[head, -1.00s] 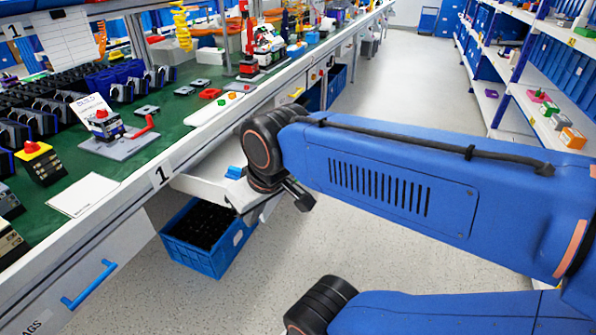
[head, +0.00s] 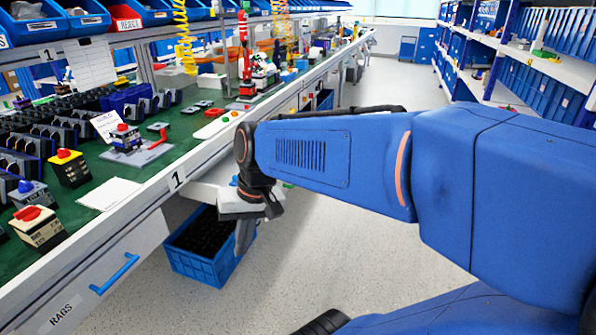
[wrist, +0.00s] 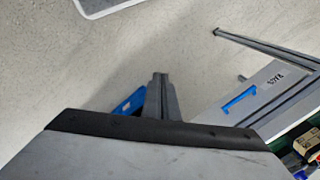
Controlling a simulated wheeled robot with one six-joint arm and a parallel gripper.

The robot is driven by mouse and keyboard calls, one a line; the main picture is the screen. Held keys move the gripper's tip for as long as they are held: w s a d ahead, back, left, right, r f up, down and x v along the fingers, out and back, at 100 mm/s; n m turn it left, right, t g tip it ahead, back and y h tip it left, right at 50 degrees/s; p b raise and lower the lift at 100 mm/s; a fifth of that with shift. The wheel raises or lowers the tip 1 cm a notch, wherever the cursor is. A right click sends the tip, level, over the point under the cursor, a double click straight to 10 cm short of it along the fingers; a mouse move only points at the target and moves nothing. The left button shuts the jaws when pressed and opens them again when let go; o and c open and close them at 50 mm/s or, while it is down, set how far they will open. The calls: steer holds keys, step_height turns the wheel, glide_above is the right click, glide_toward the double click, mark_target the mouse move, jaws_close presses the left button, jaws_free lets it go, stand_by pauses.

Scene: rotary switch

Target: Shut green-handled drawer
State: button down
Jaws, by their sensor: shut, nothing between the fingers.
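In the head view, an open white drawer (head: 212,190) sticks out from under the workbench, beyond the one with the blue handle. A small green patch (head: 287,185) shows just right of my wrist. It may be part of the green handle, but most of the drawer front is hidden by my arm. My gripper (head: 244,238) points down at the drawer's outer end, its fingers together and empty. I cannot tell whether it touches the drawer. In the wrist view, my closed fingers (wrist: 160,95) point away over the floor.
A drawer labelled RAGS with a blue handle (head: 115,273) is at the lower left; its handle also shows in the wrist view (wrist: 239,99). A blue crate (head: 205,255) stands on the floor below the open drawer. The aisle floor (head: 335,240) is clear.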

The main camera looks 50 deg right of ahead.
steer(key=w+d+f+m+t+y, duration=0.15)
steer(key=w+d+m+y, duration=0.25)
steer(key=w+d+m, duration=0.4)
steer(key=w+d+m+t+y, duration=0.2)
steer(key=w+d+m+y, duration=0.2)
steer(key=d+m, duration=0.4)
steer(key=s+d+f+m+t+h, duration=0.25)
steer(key=d+m+t, duration=0.25)
steer(key=d, duration=1)
steer(key=s+d+f+m+t+h, duration=0.1)
steer(key=s+d+f+m+t, duration=0.15)
steer(key=d+m+t, duration=0.75)
steer(key=w+n+g, duration=0.1)
steer(key=w, duration=0.3)
steer(key=w+n+g, duration=0.1)
steer(key=w+n, duration=0.1)
steer(key=w, duration=0.2)
steer(key=w+a+r+n+g, duration=0.1)
steer(key=w+g, duration=0.1)
steer(key=w, duration=0.2)
steer(key=shift+w, duration=0.15)
steer(key=shift+a, duration=0.1)
steer(key=x, duration=2.2)
steer(key=shift+w+a, duration=0.3)
steer(key=shift+a, duration=0.05)
